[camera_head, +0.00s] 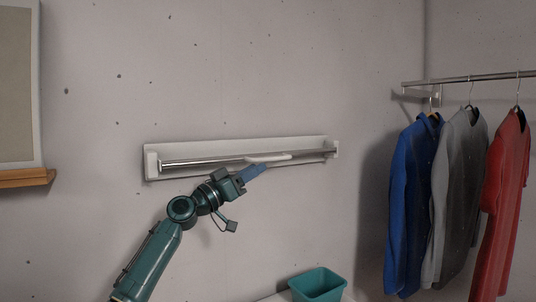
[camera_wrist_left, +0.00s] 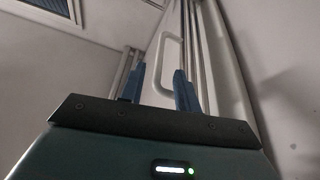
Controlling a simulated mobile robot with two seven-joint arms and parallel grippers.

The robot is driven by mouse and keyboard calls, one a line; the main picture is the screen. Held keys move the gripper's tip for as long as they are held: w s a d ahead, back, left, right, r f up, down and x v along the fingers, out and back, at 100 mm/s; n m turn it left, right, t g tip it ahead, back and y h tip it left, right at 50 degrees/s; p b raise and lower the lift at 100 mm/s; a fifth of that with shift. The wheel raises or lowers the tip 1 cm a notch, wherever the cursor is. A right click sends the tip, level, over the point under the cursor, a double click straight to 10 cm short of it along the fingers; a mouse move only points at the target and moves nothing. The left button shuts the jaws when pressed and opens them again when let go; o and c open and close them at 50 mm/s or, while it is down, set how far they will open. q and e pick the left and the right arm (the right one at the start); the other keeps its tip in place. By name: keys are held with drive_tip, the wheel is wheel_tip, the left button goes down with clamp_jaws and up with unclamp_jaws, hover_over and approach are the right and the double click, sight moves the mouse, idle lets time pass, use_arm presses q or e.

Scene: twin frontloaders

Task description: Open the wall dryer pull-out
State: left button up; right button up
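The wall dryer pull-out (camera_head: 235,148) is a long white unit with a metal bar, lying close against the wall in the head view. A white handle (camera_head: 280,157) sits at its front, right of the middle. My left gripper (camera_head: 262,168) has blue fingers and is just below and in front of the handle. In the left wrist view, the fingers (camera_wrist_left: 160,70) are apart, and the white handle loop (camera_wrist_left: 180,48) shows between and beyond them. Whether a finger touches the handle I cannot tell. My right gripper is in neither view.
A wall rail (camera_head: 460,79) at the right holds blue, grey and red garments on hangers. A teal bin (camera_head: 318,286) stands low at the bottom. A framed board (camera_head: 18,85) with a wooden ledge (camera_head: 25,177) is at the left. The wall between is bare.

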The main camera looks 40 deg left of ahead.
sight(269, 158)
use_arm(q)
drive_tip(key=shift+p+x, duration=0.95)
drive_tip(key=shift+x, duration=1.8)
drive_tip(key=shift+c, duration=0.2)
clamp_jaws()
